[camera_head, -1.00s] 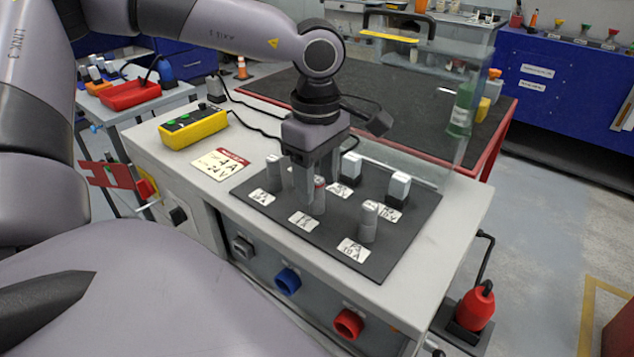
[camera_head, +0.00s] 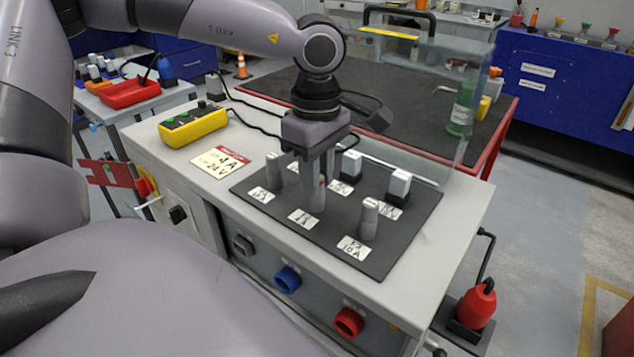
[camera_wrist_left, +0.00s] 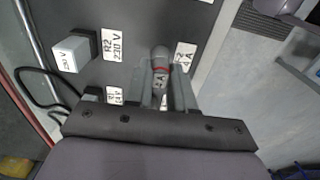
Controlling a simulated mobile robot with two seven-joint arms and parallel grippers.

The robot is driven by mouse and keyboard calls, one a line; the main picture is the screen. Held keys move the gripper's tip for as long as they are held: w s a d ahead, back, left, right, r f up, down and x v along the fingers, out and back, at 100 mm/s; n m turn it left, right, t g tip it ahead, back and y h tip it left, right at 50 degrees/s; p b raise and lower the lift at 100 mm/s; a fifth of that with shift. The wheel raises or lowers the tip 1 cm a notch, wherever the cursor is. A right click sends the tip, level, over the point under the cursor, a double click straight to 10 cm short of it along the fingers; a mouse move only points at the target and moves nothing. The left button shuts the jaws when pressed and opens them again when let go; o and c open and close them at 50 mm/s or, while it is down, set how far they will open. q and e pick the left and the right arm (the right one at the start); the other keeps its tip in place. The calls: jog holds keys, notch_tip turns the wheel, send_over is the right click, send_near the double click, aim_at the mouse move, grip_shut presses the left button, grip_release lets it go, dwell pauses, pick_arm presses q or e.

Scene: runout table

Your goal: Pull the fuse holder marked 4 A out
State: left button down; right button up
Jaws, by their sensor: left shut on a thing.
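The fuse holder (camera_wrist_left: 161,62) is a grey cylinder with a red band, standing on the dark panel (camera_head: 415,235). A label (camera_wrist_left: 183,60) next to it in the left wrist view reads 4 A. My left gripper (camera_head: 316,203) points down over the panel, its fingers shut on this holder. In the head view the fingers hide most of the holder, and only a little red shows between them. Whether its foot is clear of the panel I cannot tell. My right gripper is not in view.
Grey holders stand at left (camera_head: 273,172) and front right (camera_head: 368,218). White-topped blocks (camera_head: 398,187) (camera_head: 350,165) stand behind. A yellow button box (camera_head: 195,127) and a card (camera_head: 220,162) marked 4 A, 24 V lie left. A clear screen (camera_head: 415,110) rises behind the panel.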

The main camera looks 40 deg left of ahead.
pick_arm(q)
jog(key=shift+r, duration=0.2)
jog(key=shift+r+p, duration=1.9)
jog(key=shift+r, duration=0.95)
